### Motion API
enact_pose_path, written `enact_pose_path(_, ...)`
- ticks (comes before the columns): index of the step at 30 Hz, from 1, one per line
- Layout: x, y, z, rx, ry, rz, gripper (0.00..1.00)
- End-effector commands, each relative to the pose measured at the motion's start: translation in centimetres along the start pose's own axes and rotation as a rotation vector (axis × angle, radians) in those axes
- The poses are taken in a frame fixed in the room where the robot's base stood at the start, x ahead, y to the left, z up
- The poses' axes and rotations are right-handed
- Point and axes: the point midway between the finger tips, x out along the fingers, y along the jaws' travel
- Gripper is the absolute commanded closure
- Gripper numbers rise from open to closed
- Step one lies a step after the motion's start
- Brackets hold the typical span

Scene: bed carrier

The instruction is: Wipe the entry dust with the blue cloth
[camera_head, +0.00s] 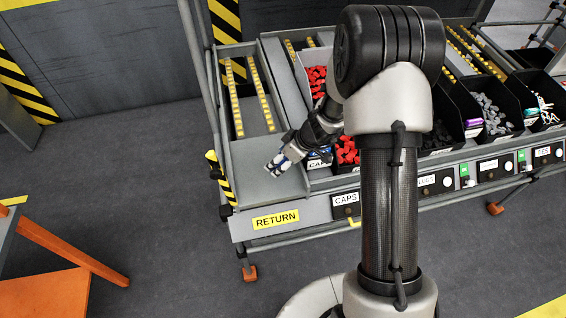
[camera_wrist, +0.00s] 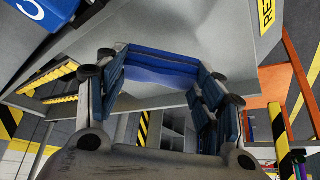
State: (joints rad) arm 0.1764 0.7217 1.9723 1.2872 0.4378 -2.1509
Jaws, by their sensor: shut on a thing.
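My gripper (camera_head: 279,163) is over the grey entry plate of the RETURN lane (camera_head: 250,185), at the left end of the rack. In the wrist view my gripper (camera_wrist: 160,72) is shut on the blue cloth (camera_wrist: 162,62), which spans the gap between the two fingers as a folded blue strip. The cloth lies close to the grey plate (camera_wrist: 150,97); I cannot tell whether it touches. In the head view only a small bit of blue shows at the fingertips. No dust can be made out on the plate.
Red-filled bins (camera_head: 345,152) stand just right of my gripper, with a CAPS label (camera_head: 346,199) below. Yellow roller strips (camera_head: 260,95) run behind the plate. A striped post (camera_head: 220,172) stands at its left. An orange frame (camera_head: 60,285) stands on the floor at the left.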

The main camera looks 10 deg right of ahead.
Motion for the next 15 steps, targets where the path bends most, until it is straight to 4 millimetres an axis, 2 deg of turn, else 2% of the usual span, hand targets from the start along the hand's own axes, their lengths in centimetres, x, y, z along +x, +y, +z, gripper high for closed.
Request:
enact_pose_path(9, -2.4, 0.2, -2.3, 0.0, 0.002, 0.002, 0.64)
enact_pose_path(15, -3.0, 0.2, -2.9, 0.001, 0.001, 0.001, 0.64)
